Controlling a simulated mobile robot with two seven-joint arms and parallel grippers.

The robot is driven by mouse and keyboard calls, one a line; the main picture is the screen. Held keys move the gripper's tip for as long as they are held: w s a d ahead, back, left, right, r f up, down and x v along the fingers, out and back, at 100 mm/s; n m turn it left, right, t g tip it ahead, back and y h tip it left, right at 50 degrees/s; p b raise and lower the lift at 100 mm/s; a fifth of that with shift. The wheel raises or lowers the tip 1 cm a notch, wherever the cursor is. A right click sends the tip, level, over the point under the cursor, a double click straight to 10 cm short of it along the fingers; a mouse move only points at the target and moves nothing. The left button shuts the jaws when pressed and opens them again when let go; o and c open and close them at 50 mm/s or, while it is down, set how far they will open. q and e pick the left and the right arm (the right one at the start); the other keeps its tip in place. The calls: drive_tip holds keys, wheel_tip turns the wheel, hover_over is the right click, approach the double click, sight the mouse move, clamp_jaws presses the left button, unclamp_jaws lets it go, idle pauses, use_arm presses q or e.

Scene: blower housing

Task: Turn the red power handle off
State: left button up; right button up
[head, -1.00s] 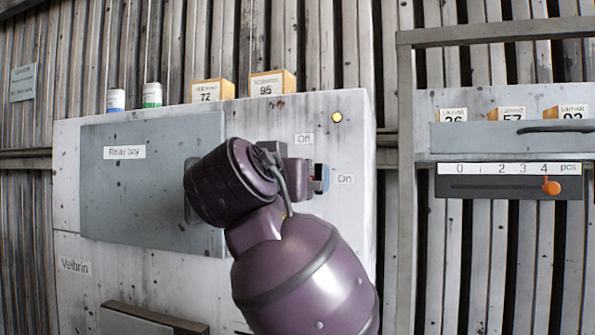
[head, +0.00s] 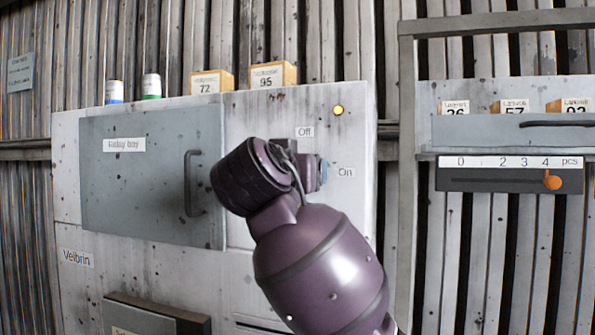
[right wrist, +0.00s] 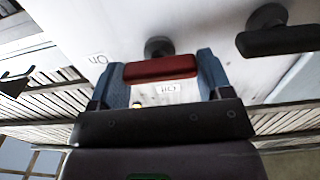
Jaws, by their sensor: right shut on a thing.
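The red power handle (right wrist: 160,68) shows in the right wrist view as a red bar between the two blue fingers of my right gripper (right wrist: 160,75), which is shut on it. Its round dark mount (right wrist: 158,47) is on the pale panel. In the head view my purple right arm hides the handle; only a bluish fingertip of the right gripper (head: 322,172) shows. The "Off" label (head: 304,132) is above the gripper and the "On" label (head: 346,172) is just right of it. I cannot tell which label the handle points to. My left gripper is not in view.
The grey relay bay door (head: 140,190) with its bar handle (head: 192,183) is left of my arm. A yellow lamp (head: 338,110) is lit above the labels. Small boxes (head: 268,76) stand on the housing. A shelf with an orange slider (head: 552,180) is at right.

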idle(0.3)
drive_tip(key=n, duration=0.4)
drive_tip(key=shift+b, duration=0.35)
drive_tip(key=n, duration=0.4)
drive_tip(key=shift+a, duration=0.1)
drive_tip(key=n, duration=0.5)
drive_tip(key=shift+f, duration=0.1)
drive_tip(key=n, duration=0.3)
drive_tip(key=shift+p, duration=0.35)
drive_tip(key=shift+n, duration=0.9)
drive_tip(key=shift+f, duration=0.1)
